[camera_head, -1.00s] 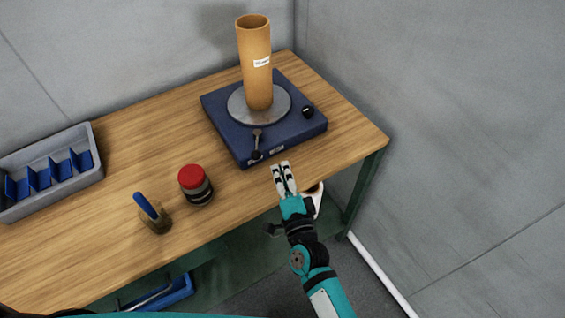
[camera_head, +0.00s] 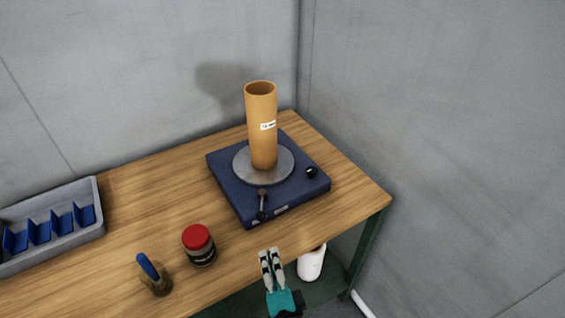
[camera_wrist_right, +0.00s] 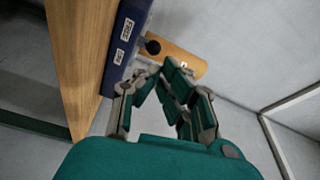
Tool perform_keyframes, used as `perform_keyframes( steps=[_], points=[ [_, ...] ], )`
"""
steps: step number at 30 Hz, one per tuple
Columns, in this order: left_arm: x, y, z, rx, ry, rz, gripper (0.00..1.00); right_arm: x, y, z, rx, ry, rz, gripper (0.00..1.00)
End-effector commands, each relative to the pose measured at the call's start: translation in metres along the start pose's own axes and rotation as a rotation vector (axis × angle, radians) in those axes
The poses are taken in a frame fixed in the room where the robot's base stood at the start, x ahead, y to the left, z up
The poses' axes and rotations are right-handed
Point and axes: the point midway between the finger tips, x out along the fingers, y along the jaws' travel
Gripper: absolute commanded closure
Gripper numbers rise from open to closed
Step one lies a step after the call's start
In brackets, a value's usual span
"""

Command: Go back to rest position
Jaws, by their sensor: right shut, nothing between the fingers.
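My right gripper (camera_head: 271,262) is shut and empty at the front edge of the wooden table, in front of the blue device. In the right wrist view its fingers (camera_wrist_right: 160,72) meet at the tips with nothing between them. A copper-coloured tube (camera_head: 262,130) with a white label stands upright on the round metal plate (camera_head: 243,174) of the blue device (camera_head: 232,200). The tube (camera_wrist_right: 190,64) also shows beyond the fingers in the right wrist view, apart from them. My left gripper is in neither view.
A red-lidded jar (camera_head: 199,246) and a blue-handled tool in a holder (camera_head: 153,274) stand at the table's front. A grey bin (camera_head: 55,212) with blue dividers sits at the left. A white container (camera_head: 312,263) is below the table (camera_head: 150,205). Grey walls close off the back and right.

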Motion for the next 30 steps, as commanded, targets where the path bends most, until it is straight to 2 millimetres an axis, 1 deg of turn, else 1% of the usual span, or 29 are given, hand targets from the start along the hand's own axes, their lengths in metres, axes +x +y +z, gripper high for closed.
perform_keyframes(
  steps=[4,6,8,11,14,17,18,21,24,30],
  points=[
    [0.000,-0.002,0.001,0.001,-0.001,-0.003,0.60,0.000,0.001,-0.001,-0.010,-0.008,0.006,1.00],
    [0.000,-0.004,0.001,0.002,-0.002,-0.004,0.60,-0.001,0.003,-0.003,-0.045,-0.033,0.027,1.00],
    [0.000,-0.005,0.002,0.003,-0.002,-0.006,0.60,-0.004,0.006,-0.006,-0.104,-0.075,0.060,1.00],
    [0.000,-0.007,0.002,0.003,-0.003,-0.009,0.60,-0.015,0.018,-0.017,-0.254,-0.183,0.153,1.00],
    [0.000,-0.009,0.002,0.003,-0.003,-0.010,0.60,-0.037,0.033,-0.035,-0.445,-0.315,0.277,1.00],
    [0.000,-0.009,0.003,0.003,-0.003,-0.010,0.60,-0.068,0.050,-0.061,-0.630,-0.451,0.419,1.00],
    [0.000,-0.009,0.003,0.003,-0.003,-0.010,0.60,-0.082,0.055,-0.072,-0.694,-0.502,0.475,1.00],
    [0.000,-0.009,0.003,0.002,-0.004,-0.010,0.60,-0.115,0.064,-0.097,-0.819,-0.610,0.599,1.00],
    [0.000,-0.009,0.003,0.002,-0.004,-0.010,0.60,-0.143,0.067,-0.117,-0.902,-0.691,0.699,1.00],
    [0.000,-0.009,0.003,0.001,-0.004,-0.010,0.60,-0.189,0.066,-0.150,-1.006,-0.813,0.857,1.00]
  ],
)
